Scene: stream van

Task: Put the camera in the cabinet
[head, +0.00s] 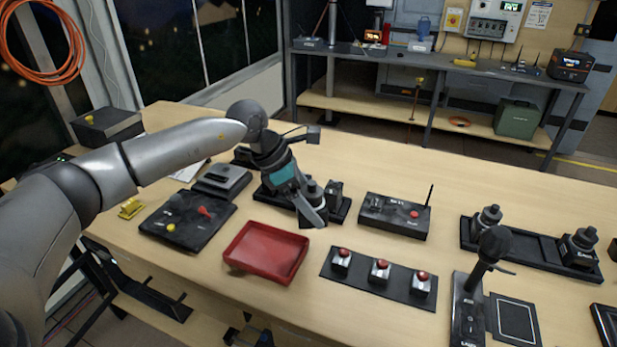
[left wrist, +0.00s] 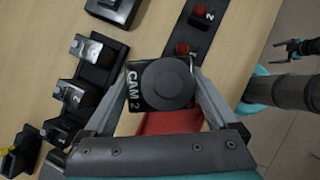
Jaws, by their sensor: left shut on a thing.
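My left gripper (head: 315,218) is over the wooden table, pointing down. In the left wrist view its fingers (left wrist: 158,105) are shut on a dark camera marked CAM 2 (left wrist: 135,90), with a round black part facing me. In the head view the gripper mostly hides this camera. Two similar dark cameras stand in a long black tray on the right, one at the back left (head: 487,218) and one at the front right (head: 580,247). My right gripper (left wrist: 290,49) shows small at the left wrist view's right edge; its jaw state is unclear. I cannot make out which thing is the cabinet.
A red tray (head: 267,252) lies just in front of the left gripper. A button strip (head: 380,279), a control box (head: 394,216) and a microphone (head: 490,245) stand to the right. A black board (head: 187,222) lies left. A workbench (head: 440,63) stands behind.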

